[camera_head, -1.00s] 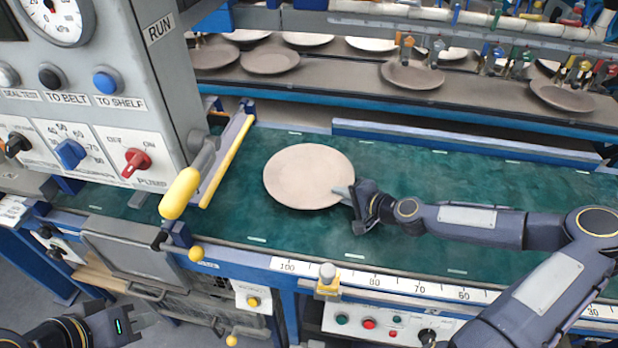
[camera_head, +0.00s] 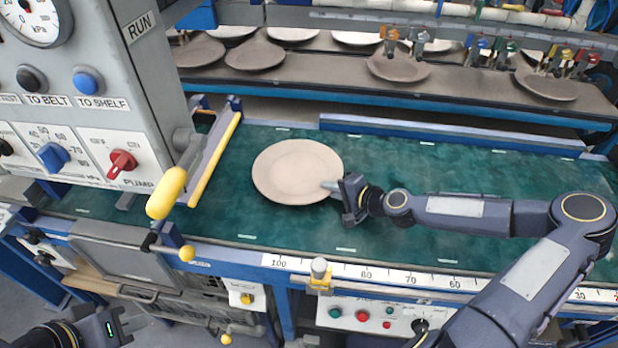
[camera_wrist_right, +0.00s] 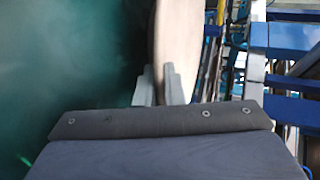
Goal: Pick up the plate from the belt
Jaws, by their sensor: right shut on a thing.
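The plate (camera_head: 292,170) is round and pale beige, over the green belt (camera_head: 420,175) in the head view. My right gripper (camera_head: 334,186) is shut on its right rim. In the right wrist view, the plate (camera_wrist_right: 174,45) shows nearly edge-on, its rim between the two fingers of my right gripper (camera_wrist_right: 155,88). I cannot tell whether the plate touches the belt or is just above it. My left gripper (camera_head: 124,322) is at the lower left, in front of the machine and away from the plate. Its finger opening is unclear.
A grey control box (camera_head: 95,100) stands at the left. A yellow handle (camera_head: 167,193) and a yellow-edged bar (camera_head: 215,160) are left of the plate. Several plates lie on the shelf (camera_head: 330,75) behind the belt. A scale rail (camera_head: 400,276) runs along the front. The belt is clear around my right arm.

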